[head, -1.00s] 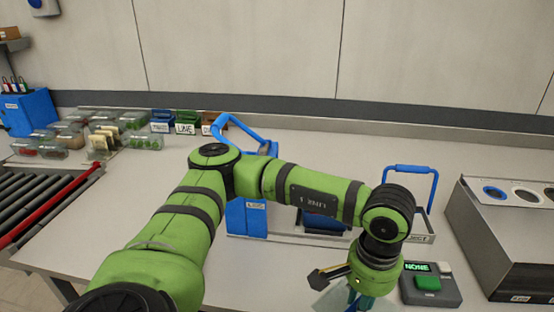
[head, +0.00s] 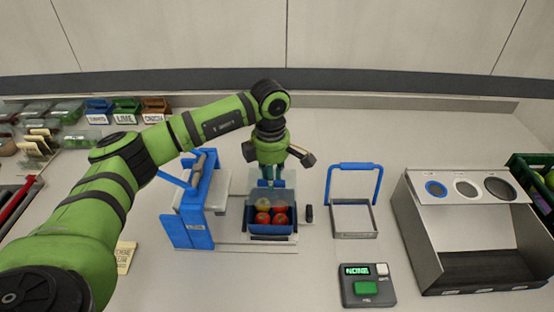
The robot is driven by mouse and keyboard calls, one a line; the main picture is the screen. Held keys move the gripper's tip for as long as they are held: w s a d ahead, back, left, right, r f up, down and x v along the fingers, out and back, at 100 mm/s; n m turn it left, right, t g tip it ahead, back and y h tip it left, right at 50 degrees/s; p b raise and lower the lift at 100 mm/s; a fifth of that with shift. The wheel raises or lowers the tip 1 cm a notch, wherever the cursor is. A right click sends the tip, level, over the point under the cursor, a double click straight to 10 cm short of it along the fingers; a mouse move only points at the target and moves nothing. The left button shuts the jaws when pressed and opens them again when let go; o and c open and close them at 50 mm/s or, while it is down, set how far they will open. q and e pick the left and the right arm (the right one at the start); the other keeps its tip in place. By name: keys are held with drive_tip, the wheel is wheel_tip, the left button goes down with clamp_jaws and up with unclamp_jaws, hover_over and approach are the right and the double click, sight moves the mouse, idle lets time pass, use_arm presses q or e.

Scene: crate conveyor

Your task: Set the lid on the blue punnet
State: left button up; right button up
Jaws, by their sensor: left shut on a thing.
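The blue punnet (head: 271,230) stands upright on the grey station at the centre of the head view, with red fruit and a yellowish one inside. My left gripper (head: 270,182) points down at the punnet's far side. It is shut on the lid (head: 296,184), a clear, faint sheet that is hard to make out. The lid appears above and behind the punnet's far edge; I cannot tell whether they touch. The fruit is still plainly visible. My right gripper is not in view.
A blue lever press (head: 196,215) stands just left of the punnet. To the right are a tray with a blue handle (head: 354,217), a button box (head: 367,285) and a grey bin with round holes (head: 470,230). Filled clear punnets and small labelled bins stand at the back left.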

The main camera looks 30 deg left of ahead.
use_arm(q)
drive_tip(key=shift+s+f+b, duration=0.3)
drive_tip(key=shift+f+b, duration=0.2)
drive_tip(key=shift+f, duration=0.25)
wheel_tip(320, 180, down, 5)
drive_tip(key=b, duration=0.2)
drive_tip(key=shift+w+r+b, duration=0.1)
drive_tip(key=shift+r+b, duration=0.1)
drive_tip(key=shift+b, duration=0.1)
drive_tip(key=shift+f+b, duration=0.4)
drive_tip(key=shift+b, duration=0.1)
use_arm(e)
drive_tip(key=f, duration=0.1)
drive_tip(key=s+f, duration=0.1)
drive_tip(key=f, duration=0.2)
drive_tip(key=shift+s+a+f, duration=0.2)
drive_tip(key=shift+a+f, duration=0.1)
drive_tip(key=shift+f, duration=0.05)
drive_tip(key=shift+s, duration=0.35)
use_arm(q)
drive_tip(key=o, duration=1.2)
drive_tip(key=shift+o, duration=0.2)
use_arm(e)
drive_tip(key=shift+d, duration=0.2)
use_arm(q)
drive_tip(key=shift+r, duration=0.1)
